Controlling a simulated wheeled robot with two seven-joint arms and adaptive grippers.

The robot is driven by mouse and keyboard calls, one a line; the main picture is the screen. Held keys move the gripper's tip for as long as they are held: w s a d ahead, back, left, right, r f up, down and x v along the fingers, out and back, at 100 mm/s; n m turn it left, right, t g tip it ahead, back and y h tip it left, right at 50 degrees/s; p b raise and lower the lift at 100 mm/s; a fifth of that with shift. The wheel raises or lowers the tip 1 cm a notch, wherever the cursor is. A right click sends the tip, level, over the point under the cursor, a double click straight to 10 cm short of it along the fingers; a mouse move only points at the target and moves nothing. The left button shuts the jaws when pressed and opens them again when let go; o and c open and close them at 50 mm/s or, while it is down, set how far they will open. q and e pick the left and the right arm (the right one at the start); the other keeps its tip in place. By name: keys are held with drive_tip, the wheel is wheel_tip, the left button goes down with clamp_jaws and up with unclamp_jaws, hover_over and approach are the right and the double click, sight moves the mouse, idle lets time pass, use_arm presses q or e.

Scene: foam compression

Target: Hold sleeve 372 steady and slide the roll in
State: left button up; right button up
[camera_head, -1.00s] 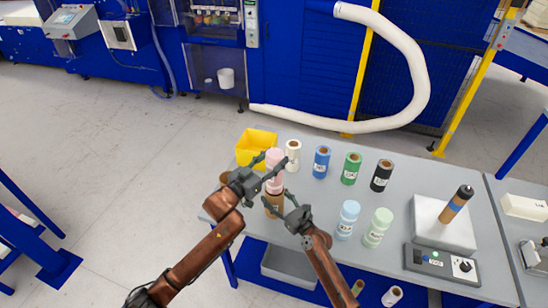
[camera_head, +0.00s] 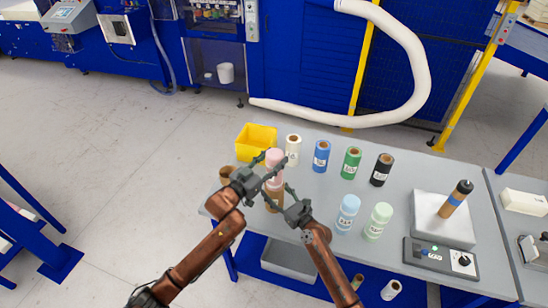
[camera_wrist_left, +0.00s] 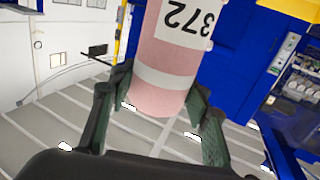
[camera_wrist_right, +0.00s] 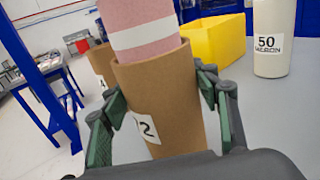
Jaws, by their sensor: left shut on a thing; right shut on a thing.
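The pink roll (camera_head: 274,156) with a white band is upright in my left gripper (camera_head: 271,168). Its label 372 shows upside down in the left wrist view (camera_wrist_left: 178,45). The brown cardboard sleeve (camera_head: 273,199) stands below it near the table's left front edge, with my right gripper (camera_head: 277,194) shut around it. In the right wrist view, the roll's lower end (camera_wrist_right: 148,42) is at the mouth of the sleeve (camera_wrist_right: 165,100) and seems to be just inside, slightly tilted to it. Only a "2" of the sleeve's label shows; its far side is hidden.
A yellow bin (camera_head: 257,138), a cream roll (camera_head: 293,149) and another brown sleeve (camera_head: 226,176) stand close by. Blue (camera_head: 321,156), green (camera_head: 350,163) and black (camera_head: 381,170) rolls stand to the right. Light blue (camera_head: 347,213) and light green (camera_head: 377,221) rolls stand nearer.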

sight(269, 181)
use_arm(q)
drive_tip(key=shift+f, duration=0.4)
drive_tip(key=shift+f, duration=0.4)
drive_tip(key=shift+f, duration=0.3)
drive_tip(key=shift+f, duration=0.95)
drive_tip(key=shift+f, duration=0.25)
drive_tip(key=shift+f, duration=0.35)
drive_tip(key=shift+f, duration=0.35)
drive_tip(key=shift+f, duration=1.05)
drive_tip(key=shift+f, duration=0.65)
